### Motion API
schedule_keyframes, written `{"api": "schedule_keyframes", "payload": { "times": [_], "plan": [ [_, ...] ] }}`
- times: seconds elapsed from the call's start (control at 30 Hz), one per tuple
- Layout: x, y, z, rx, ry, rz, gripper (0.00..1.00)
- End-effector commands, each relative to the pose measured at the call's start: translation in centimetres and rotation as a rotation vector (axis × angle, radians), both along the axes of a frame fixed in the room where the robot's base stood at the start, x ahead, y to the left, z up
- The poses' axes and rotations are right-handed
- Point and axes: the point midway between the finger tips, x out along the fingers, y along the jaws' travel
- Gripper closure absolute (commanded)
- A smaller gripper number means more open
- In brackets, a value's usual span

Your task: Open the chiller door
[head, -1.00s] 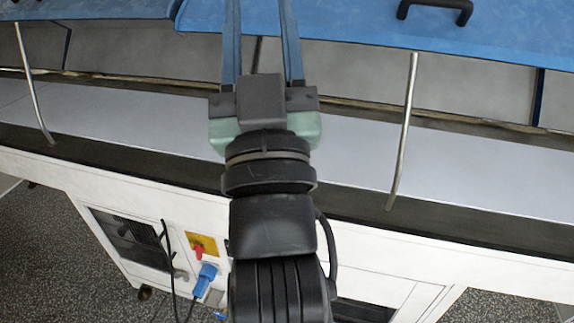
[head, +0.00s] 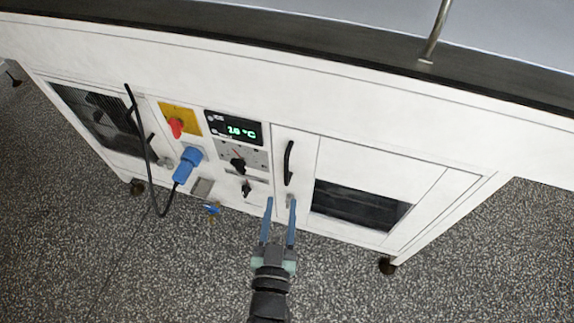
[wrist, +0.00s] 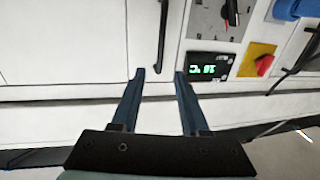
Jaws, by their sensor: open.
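My gripper (head: 279,202) has two blue fingers, open and empty. In the head view its tips appear just below the handle, over the lower door. The gap to the door cannot be judged. The wrist view also shows both fingers (wrist: 159,76).
Left of the door are a green temperature display (head: 234,128), black knobs, a red switch on yellow (head: 178,124) and a blue plug (head: 187,164) with a hanging cable. A dark window (head: 358,206) lies to the right.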

Motion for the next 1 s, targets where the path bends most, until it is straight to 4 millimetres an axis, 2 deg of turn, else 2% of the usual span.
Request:
{"api": "schedule_keyframes", "payload": {
  "times": [0.3, 0.5, 0.7, 1.0],
  "plan": [
    [6.4, -0.9, 0.2, 0.000, -0.004, 0.000, 0.55],
    [9.4, -1.1, 0.1, -0.001, -0.003, 0.002, 0.55],
    [10.8, -1.3, 0.1, 0.000, -0.001, 0.001, 0.55],
    [11.0, -1.3, 0.1, 0.000, -0.001, 0.001, 0.55]
  ]
}}
